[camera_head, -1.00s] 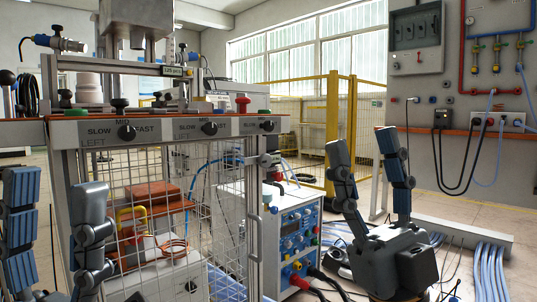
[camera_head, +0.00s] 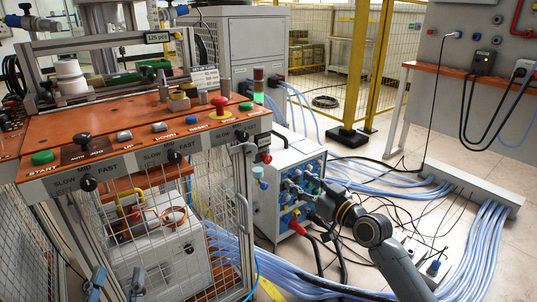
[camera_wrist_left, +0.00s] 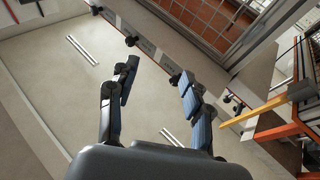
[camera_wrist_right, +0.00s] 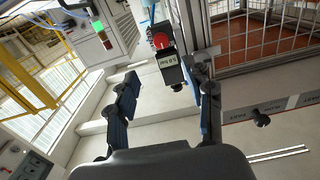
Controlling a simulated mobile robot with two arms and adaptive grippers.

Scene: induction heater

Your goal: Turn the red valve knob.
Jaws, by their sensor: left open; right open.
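The red valve knob (camera_head: 267,158) is on a small dark unit on the front right post of the caged station. In the right wrist view the round red knob (camera_wrist_right: 160,41) sits beyond the fingertips, above a small lit readout (camera_wrist_right: 170,72). My right gripper (camera_head: 299,184) is open and empty, to the right of and a little below the knob in the head view, apart from it. The right finger overlaps the readout unit's edge in the right wrist view. My left gripper (camera_head: 117,284) is open and empty, low at the front left of the cage.
The orange control panel (camera_head: 110,125) carries a red mushroom button (camera_head: 220,103). A white cabinet (camera_head: 285,165) with plugs and hoses stands behind my right gripper. Blue cables (camera_head: 480,245) cover the floor at right. A yellow post (camera_head: 357,70) stands behind.

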